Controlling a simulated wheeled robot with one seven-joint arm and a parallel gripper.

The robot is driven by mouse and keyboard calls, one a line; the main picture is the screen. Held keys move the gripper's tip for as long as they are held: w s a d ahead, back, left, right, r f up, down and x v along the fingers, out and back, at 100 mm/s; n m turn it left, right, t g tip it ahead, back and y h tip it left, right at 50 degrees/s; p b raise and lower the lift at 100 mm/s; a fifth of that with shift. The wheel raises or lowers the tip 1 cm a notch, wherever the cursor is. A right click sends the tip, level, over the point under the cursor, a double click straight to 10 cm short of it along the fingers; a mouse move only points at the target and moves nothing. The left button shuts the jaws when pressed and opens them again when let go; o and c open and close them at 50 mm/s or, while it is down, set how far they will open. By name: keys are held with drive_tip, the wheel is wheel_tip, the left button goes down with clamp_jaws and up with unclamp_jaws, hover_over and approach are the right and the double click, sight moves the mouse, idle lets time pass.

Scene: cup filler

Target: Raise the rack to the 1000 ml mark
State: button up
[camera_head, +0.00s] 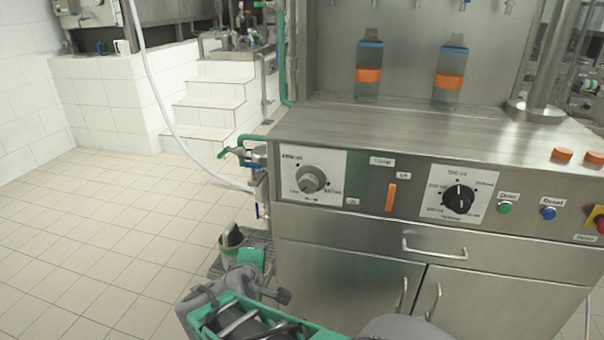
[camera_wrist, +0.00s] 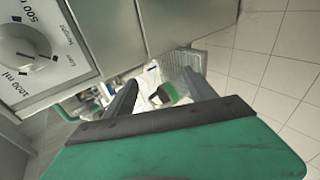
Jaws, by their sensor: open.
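A round grey knob (camera_head: 311,179) sits on a white label plate at the left of the steel machine's front. It also shows at the left edge of the wrist view (camera_wrist: 22,48), with "500 ml", "Height" and "1000 ml" printed around it. A small dark mark shows on its face; I cannot tell for sure which label it points to. My gripper (camera_wrist: 162,82) is open, its two dark fingers apart, beside the knob and not touching it. The fingers point down towards the floor. I cannot clearly make out the rack.
A black selector knob (camera_head: 458,199), green button (camera_head: 504,208) and blue button (camera_head: 548,213) are farther right. Two bottles with orange bands (camera_head: 368,75) (camera_head: 449,80) stand on the machine. A drawer handle (camera_head: 434,250) sticks out below. Tiled floor (camera_head: 110,235) is clear at left.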

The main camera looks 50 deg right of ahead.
drive_tip(key=s+d+r+n+h+p, duration=0.1)
drive_tip(key=s+d+r+n+h, duration=0.2)
drive_tip(key=d+r, duration=0.35)
drive_tip(key=n+t+h, duration=0.1)
drive_tip(key=n+h, duration=0.3)
drive_tip(key=n, duration=0.2)
approach(308, 186)
drive_tip(key=x, duration=1)
drive_tip(key=shift+w+d, duration=0.1)
drive_tip(key=shift+d, duration=0.05)
drive_tip(key=c, duration=1.4)
